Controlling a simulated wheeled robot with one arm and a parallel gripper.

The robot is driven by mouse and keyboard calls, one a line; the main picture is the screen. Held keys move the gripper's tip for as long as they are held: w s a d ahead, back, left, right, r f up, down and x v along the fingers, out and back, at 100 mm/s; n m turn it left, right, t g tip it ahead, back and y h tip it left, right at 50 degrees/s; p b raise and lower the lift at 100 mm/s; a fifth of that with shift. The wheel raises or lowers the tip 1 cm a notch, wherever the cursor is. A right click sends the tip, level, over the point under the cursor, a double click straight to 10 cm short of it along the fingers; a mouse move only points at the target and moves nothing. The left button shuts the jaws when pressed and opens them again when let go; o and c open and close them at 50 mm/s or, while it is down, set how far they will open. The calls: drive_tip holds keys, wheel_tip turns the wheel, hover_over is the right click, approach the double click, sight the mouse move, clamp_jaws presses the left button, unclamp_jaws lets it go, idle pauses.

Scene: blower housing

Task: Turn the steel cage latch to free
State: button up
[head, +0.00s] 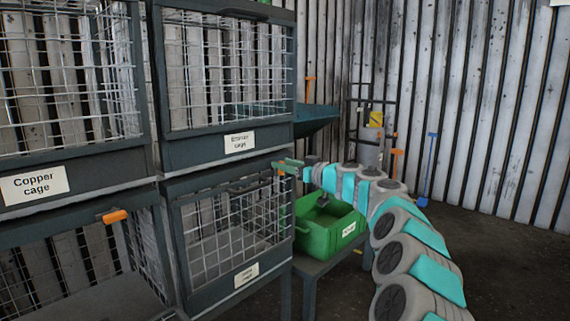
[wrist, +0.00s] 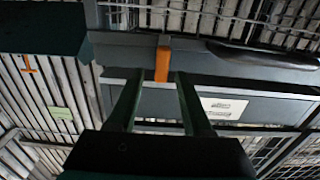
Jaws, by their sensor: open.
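The lower right wire cage (head: 182,245) has a dark frame and a small label (head: 246,275) too blurred to read, so I cannot confirm it is the steel cage. My gripper (head: 286,166) is at this cage's upper right corner. In the wrist view, an orange latch handle (wrist: 162,62) stands upright in the picture on a grey bar. My gripper (wrist: 157,76) is open, one finger on each side of the handle's lower end. There are visible gaps at both sides; I cannot tell how deep the handle sits between the fingers.
The Copper cage (head: 70,178) and another labelled cage (head: 215,148) are above. A lower left cage (head: 120,280) has an orange handle (head: 113,216). A green bin (head: 318,240) stands on a low table (head: 325,270) beneath my arm. Floor at right is clear.

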drive_tip(key=shift+a, duration=0.15)
clamp_jaws()
idle(0.4)
